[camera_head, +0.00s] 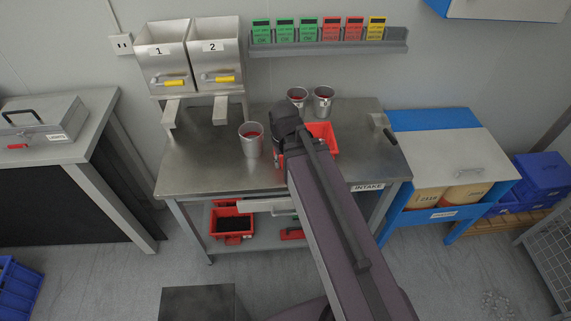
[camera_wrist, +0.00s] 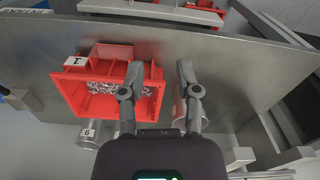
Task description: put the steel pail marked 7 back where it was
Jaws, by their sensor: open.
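Three steel pails stand on the steel table. In the head view one pail (camera_head: 251,143) is left of my arm, and two pails, (camera_head: 297,98) and (camera_head: 322,102), stand side by side at the back. In the wrist view a pail marked 6 (camera_wrist: 88,135) is at lower left. Another pail (camera_wrist: 179,112) is partly hidden behind my right-hand finger, with no number visible. I cannot read a 7 on any pail. My gripper (camera_wrist: 159,80) is open with nothing between its fingers. It is mostly hidden behind my arm in the head view.
A red bin labelled 1 (camera_wrist: 69,88), holding pale bits, is beside my left-hand finger in the wrist view. Two hoppers (camera_head: 163,55) and (camera_head: 215,52), marked 1 and 2, stand at the table's back left. The table's front left (camera_head: 190,175) is clear.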

